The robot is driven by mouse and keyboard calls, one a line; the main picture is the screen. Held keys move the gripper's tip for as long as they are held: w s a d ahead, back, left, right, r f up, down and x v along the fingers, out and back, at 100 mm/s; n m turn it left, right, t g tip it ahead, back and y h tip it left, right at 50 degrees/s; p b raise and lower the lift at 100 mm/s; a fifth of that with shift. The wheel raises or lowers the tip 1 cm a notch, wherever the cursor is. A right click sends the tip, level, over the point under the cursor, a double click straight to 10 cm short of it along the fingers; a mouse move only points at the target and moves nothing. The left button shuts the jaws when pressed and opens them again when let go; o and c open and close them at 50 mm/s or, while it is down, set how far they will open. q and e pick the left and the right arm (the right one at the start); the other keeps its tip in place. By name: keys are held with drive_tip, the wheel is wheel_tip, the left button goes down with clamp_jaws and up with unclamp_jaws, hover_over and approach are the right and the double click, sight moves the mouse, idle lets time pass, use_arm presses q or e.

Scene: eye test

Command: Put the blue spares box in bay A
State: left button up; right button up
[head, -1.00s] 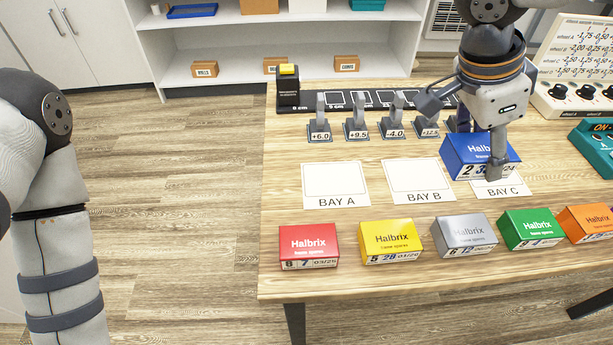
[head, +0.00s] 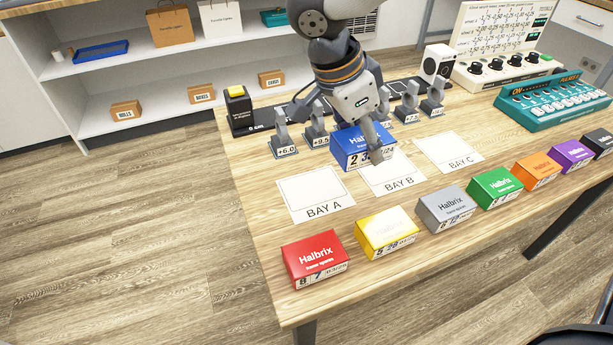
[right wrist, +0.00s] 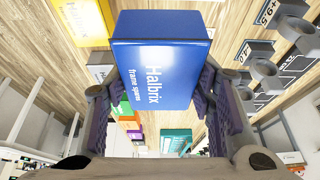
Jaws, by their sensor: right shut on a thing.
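The blue spares box (head: 352,150) is in my right gripper (head: 337,131), whose fingers are shut on two opposite sides of it. In the head view the box covers the upper left part of the bay B card (head: 402,168); its height above the table is hard to tell. The right wrist view shows the blue box (right wrist: 160,65) between both fingers (right wrist: 157,105), label visible. The bay A card (head: 312,188) lies bare to the left of the box. The bay C card (head: 448,150) is also bare. My left gripper is not in view.
A row of boxes lies in front of the cards, with red (head: 315,255), yellow (head: 387,230) and grey (head: 446,205) nearest. Behind the cards stand several grey tagged pieces (head: 283,140) and a black block with a yellow top (head: 238,108). A teal panel (head: 550,100) stands right.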

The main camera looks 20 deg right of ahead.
drive_tip(key=b, duration=0.2)
hover_over(319, 186)
drive_tip(key=f, duration=0.7)
drive_tip(key=shift+s+a, duration=0.2)
drive_tip(key=shift+a, duration=0.2)
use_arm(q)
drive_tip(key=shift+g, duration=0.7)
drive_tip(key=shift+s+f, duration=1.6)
use_arm(e)
drive_tip(key=shift+w+a+f, duration=0.15)
drive_tip(key=shift+a+f, duration=0.05)
drive_tip(key=shift+f, duration=0.7)
drive_tip(key=shift+w+a+f, duration=0.15)
drive_tip(key=shift+f, duration=0.75)
drive_tip(key=shift+f, duration=0.15)
drive_tip(key=o, duration=1.2)
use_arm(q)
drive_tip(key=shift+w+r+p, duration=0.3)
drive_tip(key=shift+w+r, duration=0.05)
use_arm(e)
drive_tip(key=v, duration=1.2)
